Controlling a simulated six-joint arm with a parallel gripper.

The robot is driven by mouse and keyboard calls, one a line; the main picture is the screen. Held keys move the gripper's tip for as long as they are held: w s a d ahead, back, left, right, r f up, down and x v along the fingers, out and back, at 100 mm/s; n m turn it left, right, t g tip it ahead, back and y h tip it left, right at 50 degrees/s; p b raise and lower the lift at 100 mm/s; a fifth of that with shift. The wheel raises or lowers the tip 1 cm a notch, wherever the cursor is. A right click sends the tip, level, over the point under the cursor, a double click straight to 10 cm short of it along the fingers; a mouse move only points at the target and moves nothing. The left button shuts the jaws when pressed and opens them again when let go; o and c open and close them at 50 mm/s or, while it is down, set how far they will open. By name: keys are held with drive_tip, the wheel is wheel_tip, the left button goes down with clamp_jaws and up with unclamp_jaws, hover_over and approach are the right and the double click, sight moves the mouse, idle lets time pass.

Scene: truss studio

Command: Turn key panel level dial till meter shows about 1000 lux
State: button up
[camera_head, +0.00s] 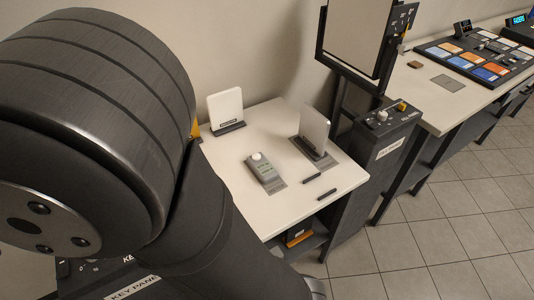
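The black control box labelled "KEY PANEL" (132,287) is at the bottom left, cut off by the frame edge and largely covered by my arm. A small part of its top with white markings shows, but I cannot make out its level dial clearly. A grey hand-held meter (264,174) with a white dome lies on the white table in the middle. My gripper is not in view; the large dark links of my arm fill the left side.
On the white table (235,205) stand a white panel (226,106) and a translucent plate (314,130), with dark bars near the front edge. Another black control box (385,125) with white and yellow knobs stands to the right. A console (440,47) with coloured pads lies farther right.

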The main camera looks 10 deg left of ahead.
drive_tip(key=shift+n, duration=0.3)
idle(0.7)
drive_tip(key=n, duration=0.9)
drive_tip(key=shift+w+a+f, duration=0.25)
drive_tip(key=shift+a+f, duration=0.05)
drive_tip(key=shift+f, duration=0.05)
idle(0.5)
